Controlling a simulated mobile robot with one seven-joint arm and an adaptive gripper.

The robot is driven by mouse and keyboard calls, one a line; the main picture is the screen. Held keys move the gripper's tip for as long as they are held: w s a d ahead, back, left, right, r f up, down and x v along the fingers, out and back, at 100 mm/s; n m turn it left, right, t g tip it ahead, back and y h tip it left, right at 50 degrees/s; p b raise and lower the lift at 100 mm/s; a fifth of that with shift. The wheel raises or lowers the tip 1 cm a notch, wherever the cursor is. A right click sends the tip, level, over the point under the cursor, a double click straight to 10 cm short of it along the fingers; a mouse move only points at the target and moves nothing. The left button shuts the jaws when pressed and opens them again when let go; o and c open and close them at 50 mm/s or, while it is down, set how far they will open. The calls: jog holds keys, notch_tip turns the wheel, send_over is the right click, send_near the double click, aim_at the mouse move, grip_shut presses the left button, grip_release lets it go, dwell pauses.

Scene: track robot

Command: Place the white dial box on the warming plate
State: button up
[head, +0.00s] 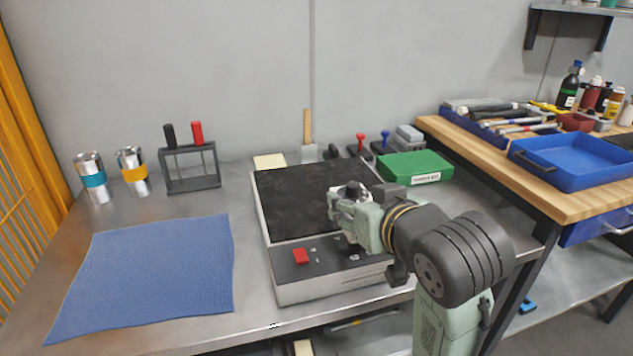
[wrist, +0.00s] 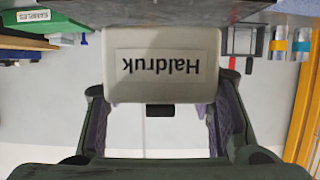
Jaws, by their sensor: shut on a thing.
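The white dial box (wrist: 163,85) is between the fingers of my gripper (wrist: 165,105) in the wrist view. Its face with the word "Haldruk" appears upside down, and no dial shows on that face. The warming plate (head: 300,195) has a black top, a pale body and a red switch on its front panel. In the head view, my gripper (head: 348,212) is over the right front part of the plate and hides most or all of the box. I cannot tell whether the box touches the plate.
A blue mat (head: 150,275) lies left of the plate. Two metal cups (head: 97,185) and a rack (head: 192,170) stand behind it. A green box (head: 415,166) and small tools (head: 360,146) are close behind and right of the plate. A blue tray (head: 575,165) sits on the right bench.

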jog(key=w+r+p, duration=0.1)
jog(key=p, duration=0.2)
jog(key=shift+a+r, duration=0.1)
jog(key=shift+w+p, duration=0.2)
jog(key=shift+p, duration=0.75)
jog(key=p, duration=0.3)
jog(key=shift+w, duration=0.4)
jog(key=w, duration=0.4)
jog(key=w+a+f+p, duration=0.1)
jog(key=w, duration=0.3)
jog(key=w+f+p, duration=0.1)
jog(key=w, duration=0.4)
jog(key=shift+w+a+f, duration=0.1)
jog(key=shift+a+f, duration=0.05)
jog(key=shift+f, duration=0.1)
jog(key=shift+w+f+p, duration=0.2)
jog(key=shift+f+p, duration=0.4)
jog(key=shift+f, duration=1.2)
jog(key=shift+f, duration=0.15)
jog(key=o, duration=1.3)
jog(key=shift+o, duration=0.2)
